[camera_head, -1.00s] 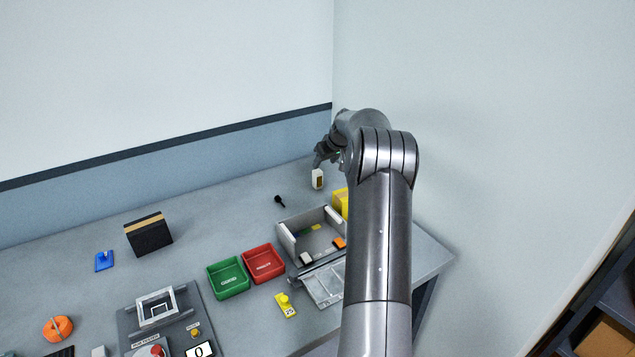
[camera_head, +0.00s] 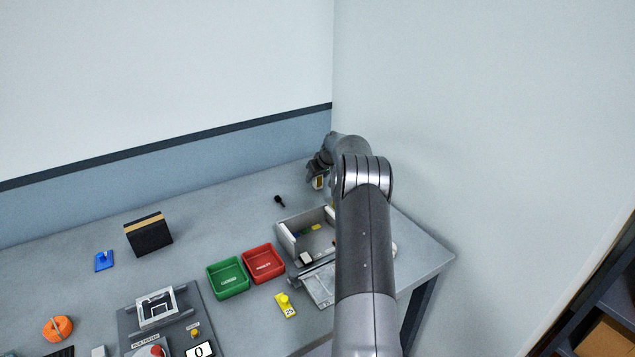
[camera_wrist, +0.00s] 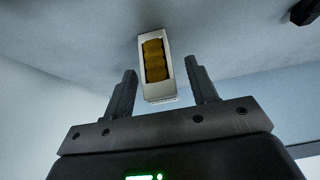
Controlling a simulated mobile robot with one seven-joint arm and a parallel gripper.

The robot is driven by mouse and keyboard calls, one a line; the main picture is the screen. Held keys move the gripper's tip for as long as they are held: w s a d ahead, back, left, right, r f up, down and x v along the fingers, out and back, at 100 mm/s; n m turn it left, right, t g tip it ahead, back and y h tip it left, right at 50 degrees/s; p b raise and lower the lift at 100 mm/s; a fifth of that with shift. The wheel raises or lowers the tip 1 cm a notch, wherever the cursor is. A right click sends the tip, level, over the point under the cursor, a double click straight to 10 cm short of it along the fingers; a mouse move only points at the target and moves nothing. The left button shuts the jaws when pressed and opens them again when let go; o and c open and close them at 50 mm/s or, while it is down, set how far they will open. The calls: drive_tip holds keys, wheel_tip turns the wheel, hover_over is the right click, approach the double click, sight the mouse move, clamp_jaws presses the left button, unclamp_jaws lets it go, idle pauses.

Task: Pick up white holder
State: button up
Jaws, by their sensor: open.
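The white holder (camera_wrist: 142,66) stands on the table in the wrist view, with a yellow-brown ribbed insert in its front. It lies between and just beyond the two fingertips of my gripper (camera_wrist: 163,80). The fingers are open and a gap shows on each side of the holder. In the head view the holder (camera_head: 319,183) is at the back right of the table, partly covered by my gripper (camera_head: 317,172).
A grey open box (camera_head: 290,242) with small parts stands in front of the holder. Red (camera_head: 264,262) and green (camera_head: 228,277) trays sit to its left. A small black item (camera_head: 279,200) lies left of the holder. The wall is close behind.

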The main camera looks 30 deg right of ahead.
drive_tip(key=shift+c, duration=0.4)
drive_tip(key=c, duration=1)
drive_tip(key=shift+c, duration=0.2)
